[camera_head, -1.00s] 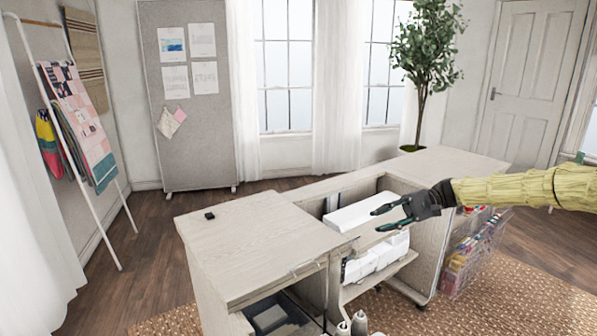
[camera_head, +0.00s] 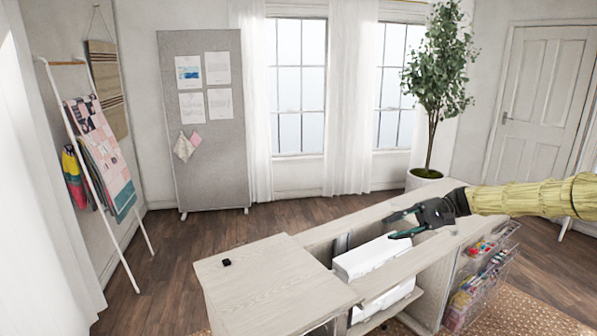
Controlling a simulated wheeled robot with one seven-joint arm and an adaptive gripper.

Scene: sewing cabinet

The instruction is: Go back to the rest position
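My gripper (camera_head: 396,226) reaches in from the right on my yellow-sleeved arm (camera_head: 530,197). Its two dark fingers point left and are spread apart, with nothing seen between them. In the picture it lies over the open middle of the sewing cabinet (camera_head: 275,285), above a white machine-like object (camera_head: 370,256) in the recess. How high it is above the cabinet is hard to tell.
A small black object (camera_head: 227,262) lies on the cabinet's left top. Clear bins (camera_head: 480,285) with colourful supplies hang at its right end. A potted tree (camera_head: 430,85) stands behind. A grey pinboard (camera_head: 205,140) and a ladder rack (camera_head: 100,165) stand left; wooden floor (camera_head: 170,270) between is free.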

